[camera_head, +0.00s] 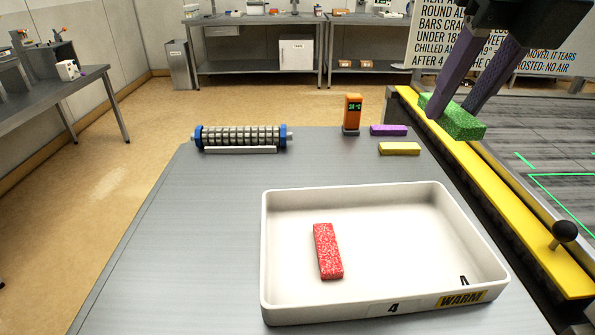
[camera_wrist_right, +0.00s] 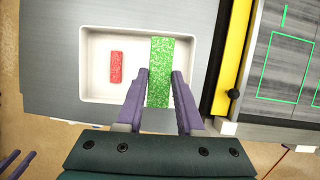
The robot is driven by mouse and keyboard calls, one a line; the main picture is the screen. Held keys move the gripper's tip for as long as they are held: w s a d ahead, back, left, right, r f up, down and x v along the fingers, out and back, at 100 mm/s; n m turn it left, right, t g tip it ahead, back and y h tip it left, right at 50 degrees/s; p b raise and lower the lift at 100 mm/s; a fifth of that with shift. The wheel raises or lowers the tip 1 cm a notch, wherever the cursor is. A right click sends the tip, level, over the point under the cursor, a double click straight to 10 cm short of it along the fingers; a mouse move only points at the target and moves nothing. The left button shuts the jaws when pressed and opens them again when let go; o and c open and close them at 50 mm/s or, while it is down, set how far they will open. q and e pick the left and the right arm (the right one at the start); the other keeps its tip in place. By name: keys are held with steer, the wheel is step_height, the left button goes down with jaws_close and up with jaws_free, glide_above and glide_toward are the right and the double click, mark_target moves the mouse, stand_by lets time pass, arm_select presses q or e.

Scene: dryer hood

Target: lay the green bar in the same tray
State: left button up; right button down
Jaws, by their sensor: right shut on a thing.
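The green bar (camera_head: 455,120) is speckled and held between the fingers of my right gripper (camera_head: 457,108), above the yellow rail at the right. In the right wrist view the green bar (camera_wrist_right: 160,70) sits between the two purple fingers (camera_wrist_right: 160,88), with the tray beyond it. The white tray (camera_head: 390,199) stands on the grey table, labelled "4" and "WARM" on its front wall. A red speckled bar (camera_head: 328,251) lies in its left half; it also shows in the right wrist view (camera_wrist_right: 117,66). The right part of the tray floor is bare.
A purple bar (camera_head: 388,130) and a yellow bar (camera_head: 399,149) lie behind the tray. An orange device with a display (camera_head: 352,113) and a blue-ended roller (camera_head: 240,137) stand at the back edge. The yellow rail (camera_head: 500,185) with a black knob (camera_head: 565,232) runs along the right.

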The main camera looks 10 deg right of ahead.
steer(key=b, duration=0.1)
glide_above(407, 244)
steer(key=s, duration=0.2)
steer(key=f, duration=1.4)
steer(key=shift+w+a+f, duration=0.15)
steer(key=shift+w+f, duration=0.05)
steer(key=shift+f, duration=0.1)
steer(key=shift+f+b, duration=0.4)
steer(key=shift+f, duration=2.15)
steer(key=shift+f, duration=0.2)
steer(key=c, duration=0.5)
jaws_free()
steer(key=shift+c, duration=0.2)
steer(key=shift+r, duration=0.1)
